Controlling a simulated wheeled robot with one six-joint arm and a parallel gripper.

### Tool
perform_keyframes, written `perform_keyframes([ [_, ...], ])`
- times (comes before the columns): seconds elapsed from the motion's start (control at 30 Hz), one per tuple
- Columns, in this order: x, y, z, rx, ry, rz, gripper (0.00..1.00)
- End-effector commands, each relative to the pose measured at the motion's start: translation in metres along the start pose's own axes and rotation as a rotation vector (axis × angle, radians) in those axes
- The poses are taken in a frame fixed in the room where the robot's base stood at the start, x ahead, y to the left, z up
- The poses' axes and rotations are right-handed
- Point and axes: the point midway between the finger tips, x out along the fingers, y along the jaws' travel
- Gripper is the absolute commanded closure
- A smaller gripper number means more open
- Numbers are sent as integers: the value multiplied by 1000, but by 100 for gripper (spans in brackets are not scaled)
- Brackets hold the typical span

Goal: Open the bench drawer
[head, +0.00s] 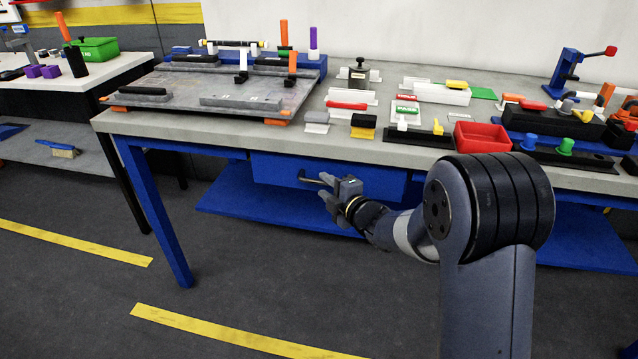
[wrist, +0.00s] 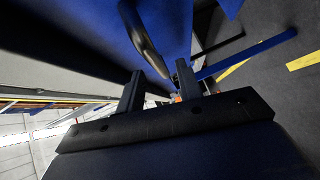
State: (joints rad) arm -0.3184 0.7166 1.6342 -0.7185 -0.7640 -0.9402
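The blue bench drawer (head: 272,168) sits under the grey bench top and looks closed. Its dark bar handle (head: 308,180) is on the drawer front. My gripper (head: 326,190) is at the handle's right part in the head view and covers some of it. In the wrist view the handle (wrist: 146,38) runs down toward the space between my two fingers (wrist: 160,82). The fingers stand apart. I cannot tell whether they touch the handle. The drawer front (wrist: 172,22) also shows in the wrist view.
The bench top (head: 225,126) carries a metal plate, a red tray (head: 482,137) and many small parts. A blue lower shelf (head: 240,205) lies below the drawer. A blue leg (head: 160,212) stands at left. The floor in front is clear.

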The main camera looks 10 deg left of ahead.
Motion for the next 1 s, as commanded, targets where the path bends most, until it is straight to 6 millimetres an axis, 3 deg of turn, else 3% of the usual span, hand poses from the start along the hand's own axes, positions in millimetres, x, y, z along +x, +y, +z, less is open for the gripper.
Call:
perform_keyframes([
  [0.1, 18, -1, 0, 1, 1, 0, 66],
  [0.3, 35, 0, 0, 1, -1, -1, 66],
  [0.67, 38, 0, 0, 1, -1, 0, 67],
  [1.0, 38, 0, 0, 1, -1, 0, 94],
])
